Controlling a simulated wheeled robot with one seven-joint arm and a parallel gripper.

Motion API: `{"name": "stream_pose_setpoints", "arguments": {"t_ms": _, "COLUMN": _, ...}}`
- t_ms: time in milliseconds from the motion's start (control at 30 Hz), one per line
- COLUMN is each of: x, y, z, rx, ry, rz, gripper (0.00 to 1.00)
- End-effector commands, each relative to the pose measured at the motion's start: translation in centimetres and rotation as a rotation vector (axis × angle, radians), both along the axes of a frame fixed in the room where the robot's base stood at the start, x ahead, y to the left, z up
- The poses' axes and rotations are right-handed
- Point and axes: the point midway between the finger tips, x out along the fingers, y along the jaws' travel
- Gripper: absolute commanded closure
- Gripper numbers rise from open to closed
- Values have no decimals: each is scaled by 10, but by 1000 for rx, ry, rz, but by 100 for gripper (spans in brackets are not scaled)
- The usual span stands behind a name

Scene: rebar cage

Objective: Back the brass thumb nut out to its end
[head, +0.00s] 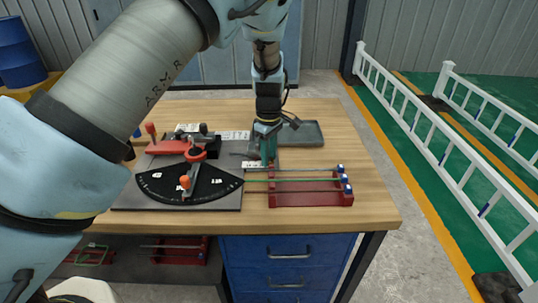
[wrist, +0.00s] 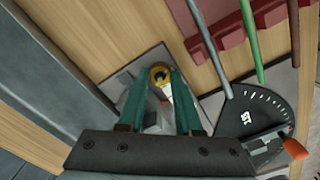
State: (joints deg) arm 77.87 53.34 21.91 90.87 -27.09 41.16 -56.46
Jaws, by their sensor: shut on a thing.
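The brass thumb nut (wrist: 159,74) shows as a small ring with a dark centre between my fingertips in the wrist view. My gripper (wrist: 162,87) has two teal fingers closed on it, one on each side. A grey plate (wrist: 122,84) lies around and below the nut. In the head view my gripper (head: 268,152) points down at the back of the bench, just right of the bending tool. The nut is hidden there behind the fingers. How far the nut sits along its thread cannot be told.
The bending tool's black angle plate (head: 205,190) with red handles is left of my gripper. A red rack (head: 312,199) holding rods stands in front, to the right. The wooden bench top (head: 345,145) is clear at right.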

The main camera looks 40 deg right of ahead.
Motion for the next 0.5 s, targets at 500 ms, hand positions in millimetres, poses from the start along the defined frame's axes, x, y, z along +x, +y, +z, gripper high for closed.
{"name": "stream_pose_setpoints", "arguments": {"t_ms": 500, "x": 2, "y": -1, "z": 2, "rx": -3, "ry": -4, "rz": 60, "gripper": 100}}
